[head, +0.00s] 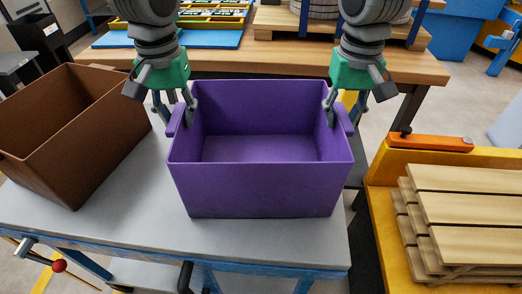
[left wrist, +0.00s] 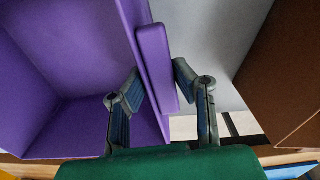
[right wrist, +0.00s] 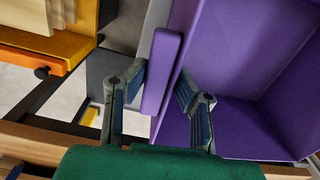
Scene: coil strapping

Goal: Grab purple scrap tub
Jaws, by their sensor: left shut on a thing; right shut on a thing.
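The purple scrap tub (head: 260,190) is an open, empty box standing upright on a grey-topped table. It has a handle flange on its left side and another on its right side. My left gripper (head: 181,115) is shut on the left handle, which shows between its fingers in the left wrist view (left wrist: 157,70). My right gripper (head: 341,115) is shut on the right handle, which shows between its fingers in the right wrist view (right wrist: 162,75). In both wrist views one finger is inside the tub and one is outside.
A brown tub (head: 70,130) stands left of the purple tub on the same grey table (head: 110,215). A yellow stand (head: 385,235) with stacked wooden slats (head: 465,210) is at the right. A wooden workbench (head: 290,55) with trays and a blue mat (head: 115,39) lies behind.

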